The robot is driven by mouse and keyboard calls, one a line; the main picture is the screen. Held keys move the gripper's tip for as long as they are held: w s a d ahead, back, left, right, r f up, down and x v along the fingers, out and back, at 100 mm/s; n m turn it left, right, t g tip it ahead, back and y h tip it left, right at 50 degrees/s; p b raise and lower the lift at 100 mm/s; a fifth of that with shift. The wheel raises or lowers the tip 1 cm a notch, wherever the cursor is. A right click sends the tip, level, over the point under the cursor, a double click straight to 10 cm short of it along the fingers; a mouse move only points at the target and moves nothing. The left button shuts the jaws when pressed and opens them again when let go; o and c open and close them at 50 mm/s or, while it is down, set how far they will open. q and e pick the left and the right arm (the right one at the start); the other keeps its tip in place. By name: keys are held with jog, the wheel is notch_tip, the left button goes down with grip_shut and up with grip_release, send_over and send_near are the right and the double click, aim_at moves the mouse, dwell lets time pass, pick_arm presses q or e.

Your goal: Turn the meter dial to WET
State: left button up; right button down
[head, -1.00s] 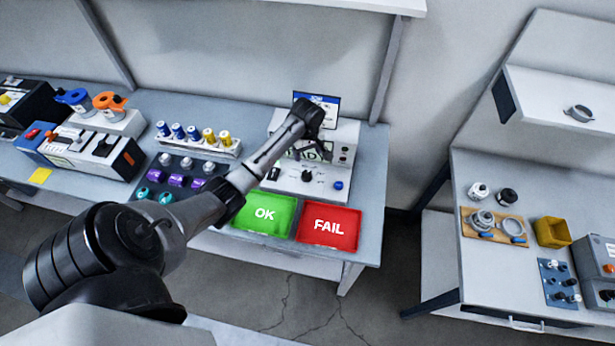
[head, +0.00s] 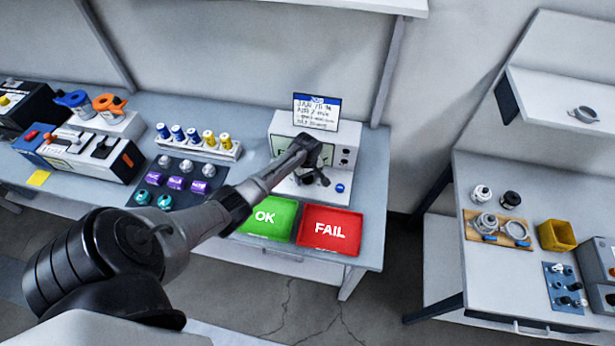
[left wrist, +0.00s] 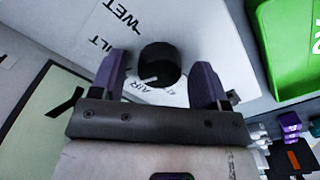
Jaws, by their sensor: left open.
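The meter (head: 283,128) is a white box at the right end of the bench, with its screen partly behind my left arm. Its dial, a round black knob (left wrist: 160,60), shows in the left wrist view on a white panel. WET is printed at the upper left, and AIR beside the knob's lower edge. The knob's white mark points down-left, close to AIR. My left gripper (left wrist: 160,76) is open, with one purple finger on each side of the knob and gaps visible. In the head view my left gripper (head: 314,176) hides the dial. My right gripper is out of view.
A green OK tray (head: 280,213) and a red FAIL tray (head: 345,219) lie in front of the meter. A written card (head: 317,111) stands at its back. A rack of blue and yellow capped vials (head: 228,152) stands to the left. A blue button (head: 340,188) sits right of the gripper.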

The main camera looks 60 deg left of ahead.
pick_arm(q)
jog(key=shift+f, duration=0.1)
jog(key=c, duration=0.9)
